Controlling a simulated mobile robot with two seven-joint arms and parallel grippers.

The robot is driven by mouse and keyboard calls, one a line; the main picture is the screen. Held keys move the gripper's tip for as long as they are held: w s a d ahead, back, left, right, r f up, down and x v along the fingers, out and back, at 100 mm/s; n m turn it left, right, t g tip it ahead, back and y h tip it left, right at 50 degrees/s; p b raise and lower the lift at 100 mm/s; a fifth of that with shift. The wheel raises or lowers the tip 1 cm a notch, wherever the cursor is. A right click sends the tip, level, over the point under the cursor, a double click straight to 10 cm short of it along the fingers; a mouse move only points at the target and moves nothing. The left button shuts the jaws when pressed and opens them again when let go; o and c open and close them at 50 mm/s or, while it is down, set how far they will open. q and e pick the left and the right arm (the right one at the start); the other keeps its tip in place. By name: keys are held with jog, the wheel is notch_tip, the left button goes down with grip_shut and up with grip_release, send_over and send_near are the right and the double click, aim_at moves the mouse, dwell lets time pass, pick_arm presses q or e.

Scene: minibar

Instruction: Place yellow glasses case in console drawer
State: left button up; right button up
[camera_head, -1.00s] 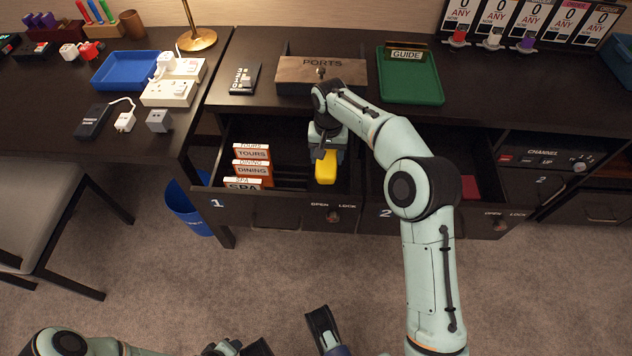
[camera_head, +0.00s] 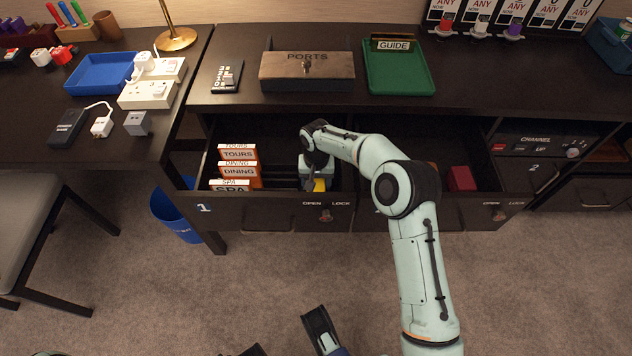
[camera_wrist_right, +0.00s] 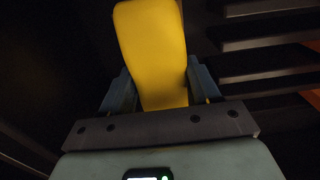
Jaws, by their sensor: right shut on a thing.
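The yellow glasses case (camera_head: 319,185) is down inside the open drawer marked 1 (camera_head: 270,216), to the right of the upright cards. My right gripper (camera_head: 316,172) is shut on the case; the jaws hold it from above, and the arm hides part of it. In the right wrist view the yellow case (camera_wrist_right: 155,50) stands out between both fingers. I cannot tell whether it touches the drawer floor. My left gripper (camera_head: 290,340) shows only in part at the bottom edge, away from the drawers.
TOURS, DINING and SPA cards (camera_head: 238,170) fill the left of drawer 1. Drawer 2 beside it is also open and holds a red box (camera_head: 461,178). A PORTS box (camera_head: 306,72) and green GUIDE tray (camera_head: 400,75) stand on the top. A blue bin (camera_head: 177,213) is below left.

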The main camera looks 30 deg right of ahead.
jog(key=o, duration=1)
jog(key=shift+f, duration=0.1)
pick_arm(q)
jog(key=shift+s+f, duration=0.1)
pick_arm(e)
jog(key=shift+o, duration=0.2)
jog(key=shift+r, duration=0.4)
notch_tip(320, 180, up, 7)
jog(key=shift+f+p, duration=0.1)
jog(key=shift+p, duration=0.75)
pick_arm(q)
jog(key=shift+t, duration=0.3)
jog(key=shift+w+d+r+p, duration=0.15)
jog(key=shift+w+d+r, duration=0.1)
jog(key=shift+r, duration=0.45)
jog(key=shift+w+d+r+p, duration=0.2)
jog(key=shift+r, duration=0.5)
jog(key=shift+w+d+r+p, duration=0.15)
jog(key=shift+w+d+r, duration=0.1)
jog(key=shift+r, duration=0.45)
pick_arm(e)
jog(key=shift+r, duration=2.4)
